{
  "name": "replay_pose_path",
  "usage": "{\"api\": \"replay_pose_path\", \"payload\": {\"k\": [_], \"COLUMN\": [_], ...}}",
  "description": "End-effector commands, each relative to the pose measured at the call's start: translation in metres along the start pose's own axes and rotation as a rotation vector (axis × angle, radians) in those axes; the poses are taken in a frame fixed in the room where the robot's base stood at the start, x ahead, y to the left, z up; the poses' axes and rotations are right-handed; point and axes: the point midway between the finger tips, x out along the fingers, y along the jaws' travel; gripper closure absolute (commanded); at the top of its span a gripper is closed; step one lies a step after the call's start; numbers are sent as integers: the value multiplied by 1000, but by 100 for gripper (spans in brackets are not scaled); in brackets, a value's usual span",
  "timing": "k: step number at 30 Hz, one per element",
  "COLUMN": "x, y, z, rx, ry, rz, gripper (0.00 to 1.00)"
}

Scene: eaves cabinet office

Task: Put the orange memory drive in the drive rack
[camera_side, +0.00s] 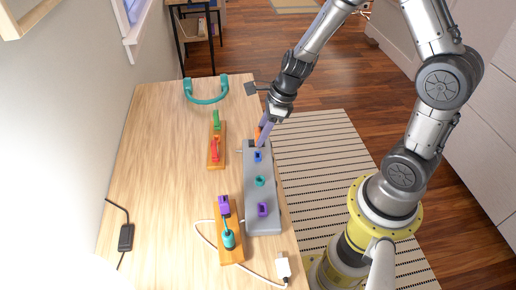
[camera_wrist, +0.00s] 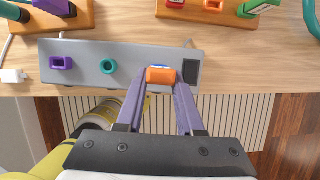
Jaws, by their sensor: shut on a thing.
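My gripper (camera_side: 260,134) is shut on the orange memory drive (camera_side: 258,132), which shows between the fingertips in the wrist view (camera_wrist: 161,75). The drive is over the far part of the grey drive rack (camera_side: 250,220); the gap between them is hard to tell. The rack has a blue socket (camera_side: 258,156), a teal round socket (camera_side: 260,181), a purple socket (camera_side: 263,209) and a dark socket at the far end, clear in the wrist view (camera_wrist: 190,71). In the wrist view the drive covers most of the blue socket.
A wooden holder (camera_side: 217,160) with red and green items stands left of the rack. Another (camera_side: 228,254) holds purple and teal items nearer. A white cable with a plug (camera_side: 283,268) lies by the front. A teal curved handle (camera_side: 206,98) is at the back. The table's left is mostly clear.

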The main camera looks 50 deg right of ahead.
Motion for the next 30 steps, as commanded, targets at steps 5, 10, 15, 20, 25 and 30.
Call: {"api": "replay_pose_path", "payload": {"k": [5,10,15,20,25,30], "x": [-13,-24,-35,-40,-40,-40], "y": [0,0,0,0,0,1], "z": [5,9,13,14,14,14], "rx": [-1,-2,-2,0,0,12], "ry": [-1,-2,-1,1,1,2], "rz": [-1,-1,-1,-1,0,2], "gripper": [100,100,100,100,100,100]}}
